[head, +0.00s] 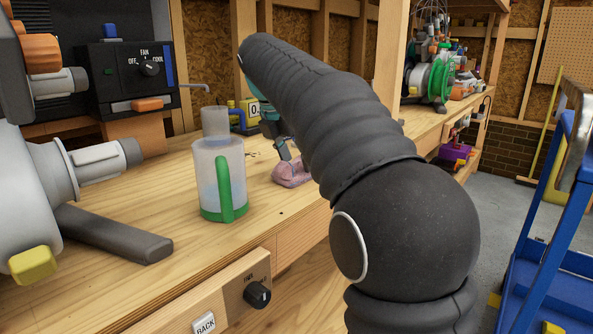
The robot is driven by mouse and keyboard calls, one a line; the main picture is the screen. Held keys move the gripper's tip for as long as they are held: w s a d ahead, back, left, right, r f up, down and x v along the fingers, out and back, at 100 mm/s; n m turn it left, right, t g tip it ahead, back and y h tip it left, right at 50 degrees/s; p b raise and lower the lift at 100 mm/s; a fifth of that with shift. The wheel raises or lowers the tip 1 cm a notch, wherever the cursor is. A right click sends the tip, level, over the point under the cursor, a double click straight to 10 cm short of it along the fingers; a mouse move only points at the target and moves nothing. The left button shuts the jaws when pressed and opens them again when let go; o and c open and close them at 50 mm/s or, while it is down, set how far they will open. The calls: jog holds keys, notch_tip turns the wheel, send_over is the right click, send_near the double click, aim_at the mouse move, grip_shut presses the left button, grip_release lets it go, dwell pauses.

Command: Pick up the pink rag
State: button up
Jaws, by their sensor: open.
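The pink rag (291,174) lies crumpled on the wooden workbench (268,220), near its front edge. My dark arm crosses in front and hides the rag's right side. My gripper (284,152) shows only in part behind the arm, with a grey finger pointing down just above the rag. It is open. I cannot tell whether the finger touches the rag, and the other finger is hidden.
A clear container with a green handle (225,189) stands left of the rag. A grey bar (115,235) lies on the bench at left, near a grey machine. A black fan control box (135,72) stands behind. A blue cart (548,240) is at right.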

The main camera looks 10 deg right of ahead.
jog(key=shift+f, duration=0.15)
dwell(0.3)
jog(key=shift+f, duration=0.1)
grip_shut()
